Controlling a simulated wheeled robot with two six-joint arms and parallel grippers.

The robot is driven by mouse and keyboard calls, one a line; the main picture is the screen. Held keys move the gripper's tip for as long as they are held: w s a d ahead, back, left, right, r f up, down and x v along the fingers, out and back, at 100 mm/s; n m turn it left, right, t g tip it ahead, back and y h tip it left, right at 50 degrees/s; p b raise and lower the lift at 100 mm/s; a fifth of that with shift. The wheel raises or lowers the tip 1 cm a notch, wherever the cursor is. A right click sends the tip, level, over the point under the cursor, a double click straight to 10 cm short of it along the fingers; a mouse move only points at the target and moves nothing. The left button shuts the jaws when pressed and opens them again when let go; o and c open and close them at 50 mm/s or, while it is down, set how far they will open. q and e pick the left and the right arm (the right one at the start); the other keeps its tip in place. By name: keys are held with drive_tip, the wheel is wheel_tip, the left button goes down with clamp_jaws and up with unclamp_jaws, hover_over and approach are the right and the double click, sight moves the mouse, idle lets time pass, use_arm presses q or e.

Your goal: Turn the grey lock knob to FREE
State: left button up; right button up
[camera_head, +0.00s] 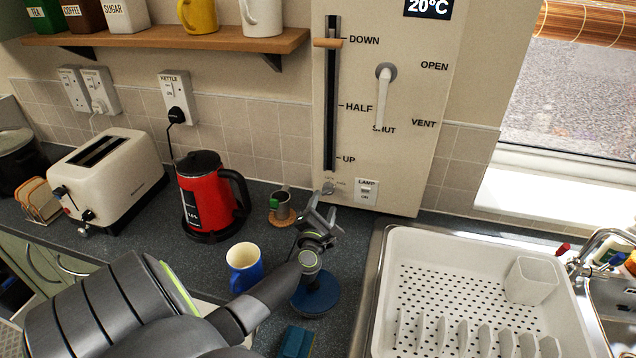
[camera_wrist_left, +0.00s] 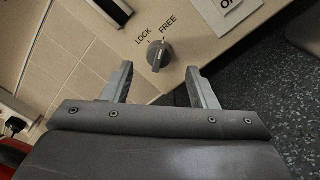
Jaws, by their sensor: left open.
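The small grey lock knob (camera_wrist_left: 158,57) sits on the cream panel's lower edge, with LOCK and FREE printed above it in the left wrist view. I cannot tell for sure which word it points at. In the head view the knob (camera_head: 327,188) is small, just above my left gripper (camera_head: 320,213). My left gripper (camera_wrist_left: 159,80) is open and empty, its fingertips on either side of the knob's line and just short of it. I see no contact. My right gripper is not in view.
The panel (camera_head: 400,150) also carries a slider (camera_head: 328,43), a lever (camera_head: 384,95) and a lamp switch (camera_head: 366,190). A white dish rack (camera_head: 400,260) lies right.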

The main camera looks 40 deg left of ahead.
use_arm(q)
drive_tip(key=v, duration=0.6)
drive_tip(key=shift+s+f, duration=0.1)
drive_tip(key=shift+s, duration=0.05)
drive_tip(key=shift+s+d+b, duration=0.3)
drive_tip(key=shift+s+d, duration=0.05)
drive_tip(key=shift+s, duration=0.15)
drive_tip(key=shift+s+d, duration=0.1)
